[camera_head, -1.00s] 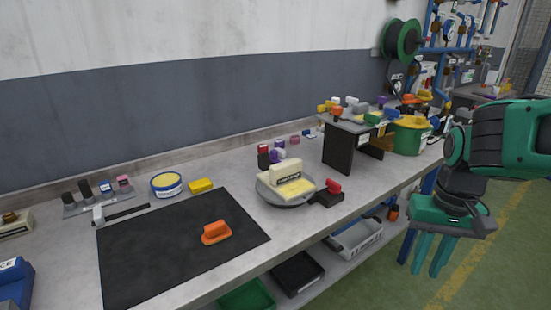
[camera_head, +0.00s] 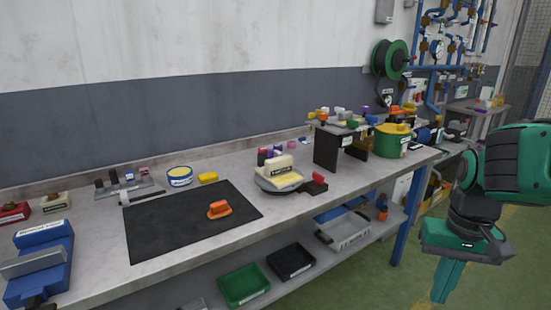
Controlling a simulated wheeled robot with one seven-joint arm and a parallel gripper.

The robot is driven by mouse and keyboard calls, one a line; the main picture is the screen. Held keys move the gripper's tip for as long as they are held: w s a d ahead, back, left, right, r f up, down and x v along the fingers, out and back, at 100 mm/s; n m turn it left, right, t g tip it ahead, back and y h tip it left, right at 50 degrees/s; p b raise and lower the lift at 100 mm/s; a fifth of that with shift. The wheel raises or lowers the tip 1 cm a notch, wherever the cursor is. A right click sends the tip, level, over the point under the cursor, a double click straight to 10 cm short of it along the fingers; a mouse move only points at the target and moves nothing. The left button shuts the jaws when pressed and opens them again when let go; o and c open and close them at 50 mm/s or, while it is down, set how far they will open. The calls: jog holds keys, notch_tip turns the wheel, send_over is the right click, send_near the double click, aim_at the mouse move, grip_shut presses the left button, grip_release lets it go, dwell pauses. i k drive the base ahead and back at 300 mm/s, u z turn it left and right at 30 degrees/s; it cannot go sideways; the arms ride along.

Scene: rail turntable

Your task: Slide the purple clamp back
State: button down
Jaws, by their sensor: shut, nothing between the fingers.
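Small purple pieces show at the back of the bench. One purple piece (camera_head: 263,157) stands in a cluster behind the round grey turntable (camera_head: 262,186). Another purple piece (camera_head: 365,108) is among items on the raised black stand. They are too small to tell which is the clamp. The turntable carries a cream labelled block (camera_head: 278,168) and has a red-handled part (camera_head: 318,178) at its right side. My gripper (camera_head: 443,300) hangs at the right, in front of the bench and well away from these pieces. Its fingers point down, are together and hold nothing.
The bench (camera_head: 290,207) has a black mat (camera_head: 165,231) with an orange handled piece (camera_head: 219,209) on it. A blue vise-like fixture (camera_head: 43,250) stands at the left. The black stand (camera_head: 327,150) and green pot (camera_head: 388,145) stand farther right. Open floor lies below my gripper.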

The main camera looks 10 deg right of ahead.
aim_at(270, 153)
jog(key=z, duration=0.2)
jog(key=i, duration=1.05)
jog(key=u, duration=0.25)
